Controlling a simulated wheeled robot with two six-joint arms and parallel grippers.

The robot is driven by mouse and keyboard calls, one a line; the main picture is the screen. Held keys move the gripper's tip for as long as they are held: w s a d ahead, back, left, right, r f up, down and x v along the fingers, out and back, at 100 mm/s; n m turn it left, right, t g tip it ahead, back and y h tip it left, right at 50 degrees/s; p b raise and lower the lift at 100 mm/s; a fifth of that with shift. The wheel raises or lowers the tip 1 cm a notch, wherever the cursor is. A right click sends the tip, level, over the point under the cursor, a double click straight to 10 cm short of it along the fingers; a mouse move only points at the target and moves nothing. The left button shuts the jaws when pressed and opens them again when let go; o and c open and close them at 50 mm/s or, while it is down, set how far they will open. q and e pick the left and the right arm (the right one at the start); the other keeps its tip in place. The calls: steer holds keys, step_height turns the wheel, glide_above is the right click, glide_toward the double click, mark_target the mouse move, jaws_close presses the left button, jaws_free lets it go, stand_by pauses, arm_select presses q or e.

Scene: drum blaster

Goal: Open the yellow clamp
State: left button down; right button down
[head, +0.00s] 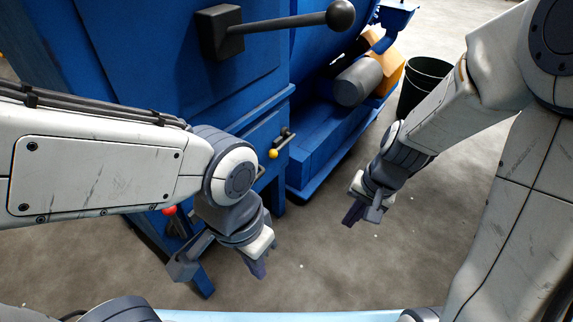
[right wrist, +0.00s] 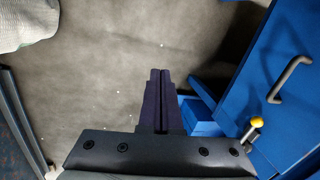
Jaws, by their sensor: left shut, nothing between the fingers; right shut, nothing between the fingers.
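The yellow clamp is a small lever with a yellow ball knob (head: 273,154) on the blue machine's side, centre of the head view. In the right wrist view its yellow knob (right wrist: 257,121) shows at the lower right, on a short grey lever against a blue panel. My right gripper (head: 352,214) is shut and empty, to the right of the clamp and apart from it. Its closed dark fingers (right wrist: 160,73) point over bare floor in the wrist view. My left gripper (head: 258,268) is shut and empty, below the clamp in the head view.
The blue machine (head: 130,50) fills the upper left, with a black ball-ended lever (head: 300,23). A red knob (head: 169,210) is partly behind my left arm. A grey handle (right wrist: 291,79) is near the clamp. A dark bin (head: 425,72) stands behind my right arm. Open concrete floor lies between.

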mark_target(283, 145)
arm_select(q)
steer(key=shift+f, duration=0.65)
arm_select(e)
steer(key=w+a+f+m+t+y, duration=0.1)
steer(key=w+a+m+t+y, duration=0.2)
steer(key=w+m, duration=0.7)
steer(key=w+a+f+m+t+y, duration=0.2)
steer(key=w+a+m+t+y, duration=0.1)
steer(key=w+m, duration=0.6)
steer(key=shift+w+a+f+m+y, duration=0.2)
steer(key=shift+w+m+y, duration=0.25)
steer(key=shift+y, duration=0.35)
steer(key=shift+w+a+f, duration=0.1)
